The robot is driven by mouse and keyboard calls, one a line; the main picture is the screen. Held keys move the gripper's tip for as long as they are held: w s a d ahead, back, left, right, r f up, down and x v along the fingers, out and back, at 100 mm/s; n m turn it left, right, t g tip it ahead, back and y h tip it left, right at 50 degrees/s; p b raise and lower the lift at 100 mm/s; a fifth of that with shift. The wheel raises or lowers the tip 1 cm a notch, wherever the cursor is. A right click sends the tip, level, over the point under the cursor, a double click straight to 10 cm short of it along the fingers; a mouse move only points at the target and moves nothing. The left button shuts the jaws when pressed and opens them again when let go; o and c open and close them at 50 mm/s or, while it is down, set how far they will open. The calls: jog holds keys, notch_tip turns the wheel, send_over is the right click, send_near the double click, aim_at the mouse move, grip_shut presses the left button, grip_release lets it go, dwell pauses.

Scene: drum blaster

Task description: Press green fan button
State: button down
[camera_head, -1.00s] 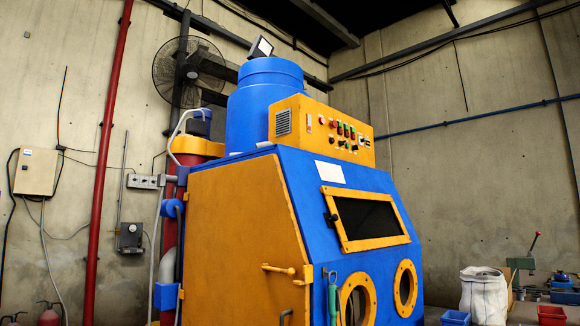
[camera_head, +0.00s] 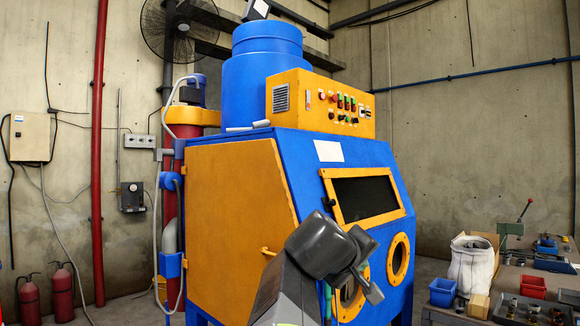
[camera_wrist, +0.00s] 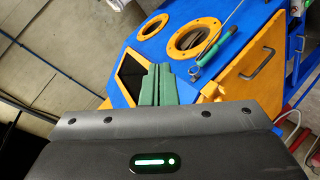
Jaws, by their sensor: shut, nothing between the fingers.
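The yellow control panel (camera_head: 300,99) stands on top of the blue and yellow blast cabinet (camera_head: 225,195) in the head view. Its front carries small red and green buttons (camera_head: 347,104) and black knobs. The labels are too small to read, so I cannot tell which green one is the fan button. My gripper's green fingers show in the wrist view (camera_wrist: 159,78), shut and empty, in front of the cabinet's dark window (camera_wrist: 132,72). The panel is not visible in the wrist view. In the head view my dark arm is low in front of the cabinet, well below the panel.
The cabinet's yellow glove ports (camera_head: 398,258) are at lower right, one partly behind my arm. A table with blue bins (camera_head: 442,292), red bins (camera_head: 532,287) and a white sack (camera_head: 472,264) stands at right. Red extinguishers (camera_head: 62,292) are at lower left. A wall fan (camera_head: 180,28) hangs behind.

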jog(key=s+a+r+n+t+h+p, duration=0.1)
jog(key=r+p, duration=0.5)
jog(key=r, duration=1.9)
jog(key=s+a+r+n+t+h+p, duration=0.1)
jog(key=s+r+t+h+p, duration=0.2)
jog(key=r, duration=2.3)
jog(key=t+h+p, duration=0.3)
jog(key=shift+a, duration=0.2)
jog(key=shift+s+a, duration=0.1)
jog(key=shift+a, duration=0.05)
